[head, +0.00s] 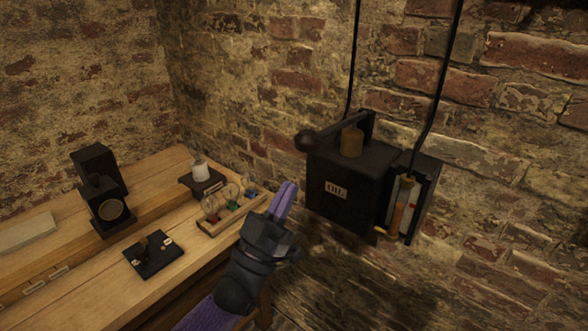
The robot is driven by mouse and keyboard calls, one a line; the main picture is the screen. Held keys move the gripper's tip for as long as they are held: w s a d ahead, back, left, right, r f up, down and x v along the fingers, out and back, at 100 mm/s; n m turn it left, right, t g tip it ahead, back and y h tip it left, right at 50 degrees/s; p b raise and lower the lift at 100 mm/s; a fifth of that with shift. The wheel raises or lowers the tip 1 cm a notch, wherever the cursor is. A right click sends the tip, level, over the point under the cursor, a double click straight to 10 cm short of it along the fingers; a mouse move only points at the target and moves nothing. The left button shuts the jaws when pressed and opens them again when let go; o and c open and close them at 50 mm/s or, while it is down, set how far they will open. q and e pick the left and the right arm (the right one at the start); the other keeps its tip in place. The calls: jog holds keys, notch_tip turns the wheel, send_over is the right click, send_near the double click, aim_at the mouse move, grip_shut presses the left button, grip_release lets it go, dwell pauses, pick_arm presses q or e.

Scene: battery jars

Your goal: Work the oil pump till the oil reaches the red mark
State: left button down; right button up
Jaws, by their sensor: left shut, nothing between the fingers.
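The oil pump is a black box (345,190) marked "OIL", fixed on the brick wall right of centre. Its lever (345,128) lies across the top and ends in a dark round knob (305,141) at the left. A brass-coloured cylinder (351,141) stands on the box top. The glass gauge (402,205) on the right side holds amber oil, and a red mark (412,207) shows beside it. The oil's top looks near the mark, but I cannot tell exactly. My left gripper (286,198) is shut and empty, below and left of the knob, apart from the pump. My right gripper is out of view.
A wooden bench (75,302) fills the left. On it are a black instrument (103,190), a small black base (153,254), a white cup (200,171) on a dark stand and a compartment tray (232,212). Two dark cables run up the wall above the pump.

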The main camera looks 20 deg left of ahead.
pick_arm(q)
jog(key=v, duration=0.6)
jog(key=shift+s+a+f, duration=0.15)
jog(key=shift+a+f, duration=0.05)
jog(key=shift+f, duration=0.15)
dwell(1.0)
